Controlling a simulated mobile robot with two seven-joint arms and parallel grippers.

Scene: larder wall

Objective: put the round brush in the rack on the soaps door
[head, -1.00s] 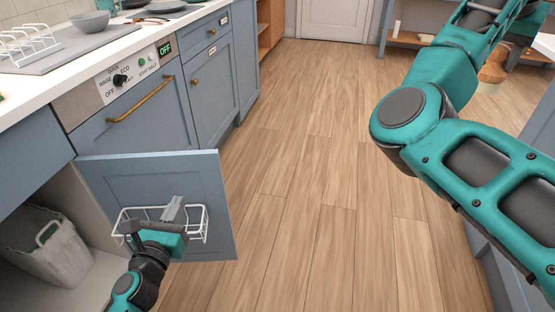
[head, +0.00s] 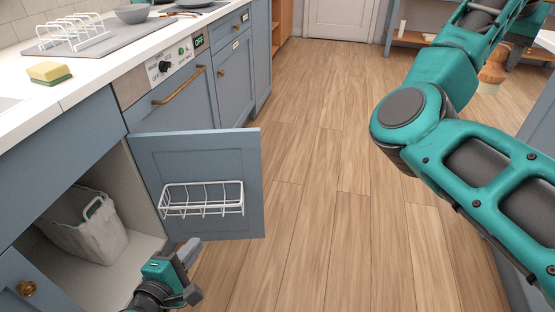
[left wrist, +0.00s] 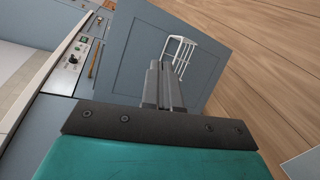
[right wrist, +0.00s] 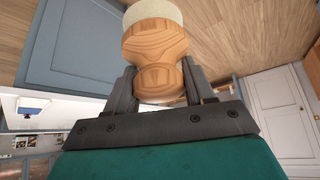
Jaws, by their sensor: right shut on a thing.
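The round brush (right wrist: 155,45) has a turned wooden body and a pale round end. My right gripper (right wrist: 160,85) is shut on its wooden part. In the head view the brush (head: 492,70) shows at the far right, partly behind my right arm. The soaps door (head: 145,150) is a blue cabinet door standing open. The white wire rack (head: 202,210) is fixed on its inner face and looks empty. It also shows in the left wrist view (left wrist: 183,50). My left gripper (head: 192,272) is below the rack, apart from it, with its fingers together and nothing between them.
The open cabinet holds a grey bin (head: 90,235). The counter above carries a yellow-green sponge (head: 50,72), a white dish rack (head: 75,35) and a bowl (head: 131,14). The wooden floor (head: 310,200) right of the door is clear.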

